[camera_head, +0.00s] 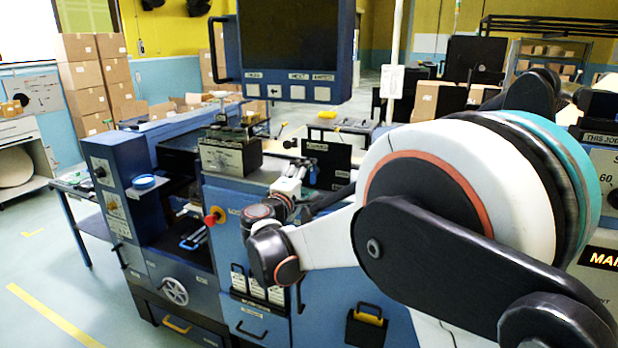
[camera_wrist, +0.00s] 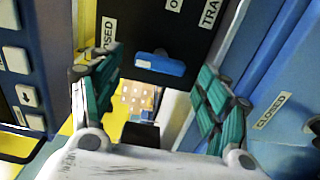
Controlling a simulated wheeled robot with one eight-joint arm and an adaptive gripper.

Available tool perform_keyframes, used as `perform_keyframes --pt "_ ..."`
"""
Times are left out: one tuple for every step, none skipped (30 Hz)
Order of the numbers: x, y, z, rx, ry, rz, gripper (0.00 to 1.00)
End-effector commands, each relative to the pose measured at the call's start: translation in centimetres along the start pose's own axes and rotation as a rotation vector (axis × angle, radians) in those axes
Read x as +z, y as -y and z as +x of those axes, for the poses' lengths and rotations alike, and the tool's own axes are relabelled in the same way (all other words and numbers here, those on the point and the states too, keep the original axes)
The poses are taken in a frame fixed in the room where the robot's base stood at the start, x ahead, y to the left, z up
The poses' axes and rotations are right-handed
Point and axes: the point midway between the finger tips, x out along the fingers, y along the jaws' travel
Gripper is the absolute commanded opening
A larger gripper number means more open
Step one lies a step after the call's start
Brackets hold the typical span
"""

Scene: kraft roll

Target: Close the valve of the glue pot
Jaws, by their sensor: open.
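My gripper (camera_wrist: 160,72) is open, with teal-padded fingers spread left and right in the wrist view. Between and beyond them is a blue handle (camera_wrist: 160,65) on a black plate (camera_wrist: 140,20). The handle is not between the pads as far as I can tell. A label ending in "OSED" (camera_wrist: 109,33) is left of the handle, and cut-off labels are above it. In the head view my gripper (camera_head: 300,170) is over the blue machine, near a black panel (camera_head: 328,163). I cannot clearly identify the glue pot there.
A monitor (camera_head: 292,45) with buttons hangs above the blue machine (camera_head: 250,235). A red knob (camera_head: 213,217) and a handwheel (camera_head: 173,290) are on its front. In the wrist view a blue panel (camera_wrist: 290,85) with a "CLOSED" label is close at the right. Cardboard boxes (camera_head: 85,75) stand behind; floor at left is open.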

Motion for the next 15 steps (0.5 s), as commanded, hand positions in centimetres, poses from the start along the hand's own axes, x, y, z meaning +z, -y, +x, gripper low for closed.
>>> perform_keyframes --pt "-0.1 0.0 -1.1 0.000 -0.003 0.000 0.70" --pt "-0.1 0.0 -1.7 0.000 -0.003 0.000 0.70" --pt "-0.1 0.0 -2.6 0.000 -0.003 0.000 0.70" --pt "-0.1 0.0 -3.2 0.000 -0.004 0.000 0.70" --pt "-0.1 0.0 -3.8 0.000 -0.003 0.000 0.70" --pt "-0.1 0.0 -4.7 0.000 -0.003 0.000 0.70" --pt "-0.1 0.0 -5.3 0.000 -0.004 0.000 0.70" --pt "-0.1 0.0 -5.8 0.000 -0.003 0.000 0.70" --pt "-0.1 0.0 -6.6 0.000 -0.003 0.000 0.70" --pt "-0.1 0.0 -7.1 0.000 -0.003 0.000 0.70" --pt "-0.1 0.0 -7.5 0.000 -0.003 0.000 0.70" --pt "-0.1 0.0 -8.1 0.000 -0.003 0.000 0.70" --pt "-0.1 0.0 -8.4 0.000 -0.002 0.000 0.70" --pt "-0.1 0.0 -8.8 0.000 -0.002 0.000 0.70" --pt "-0.1 0.0 -9.1 0.000 -0.002 0.000 0.70"
